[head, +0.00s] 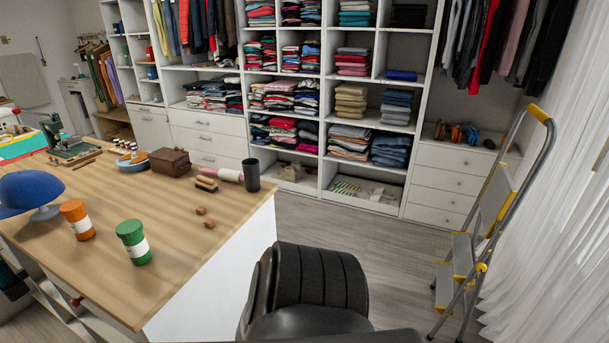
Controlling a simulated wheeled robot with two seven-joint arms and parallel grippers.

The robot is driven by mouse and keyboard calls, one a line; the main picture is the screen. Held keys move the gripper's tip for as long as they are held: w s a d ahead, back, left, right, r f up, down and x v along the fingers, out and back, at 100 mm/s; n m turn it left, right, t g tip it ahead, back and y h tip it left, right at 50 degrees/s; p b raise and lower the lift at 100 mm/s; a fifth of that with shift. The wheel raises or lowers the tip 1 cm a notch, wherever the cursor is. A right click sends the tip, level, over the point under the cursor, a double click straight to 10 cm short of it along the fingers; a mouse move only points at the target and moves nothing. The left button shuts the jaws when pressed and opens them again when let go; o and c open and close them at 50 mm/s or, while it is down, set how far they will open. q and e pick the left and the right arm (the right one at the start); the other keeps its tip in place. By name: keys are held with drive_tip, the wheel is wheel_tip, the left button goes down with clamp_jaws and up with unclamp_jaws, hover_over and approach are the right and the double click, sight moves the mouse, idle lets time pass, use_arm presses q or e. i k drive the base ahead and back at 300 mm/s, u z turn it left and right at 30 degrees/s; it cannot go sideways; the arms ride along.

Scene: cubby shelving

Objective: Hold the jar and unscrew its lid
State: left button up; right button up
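Two jars with lids stand upright on the wooden table in the head view. The orange jar (78,221) has an orange lid and a white label band. The green jar (134,243) has a green lid and a white label band, and stands to the right of the orange one, nearer the table's front edge. Both lids sit on their jars. Neither of my grippers shows in this view, and nothing touches either jar.
The wooden table (165,205) also holds a blue cap (28,191) on a stand, a brown box (169,161), a black cup (252,174) and small wooden blocks (205,217). A black chair (312,282) stands beside it. A stepladder (484,225) is at right.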

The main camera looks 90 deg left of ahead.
sight(138, 249)
drive_tip(key=u, duration=3.45)
drive_tip(key=i, duration=0.15)
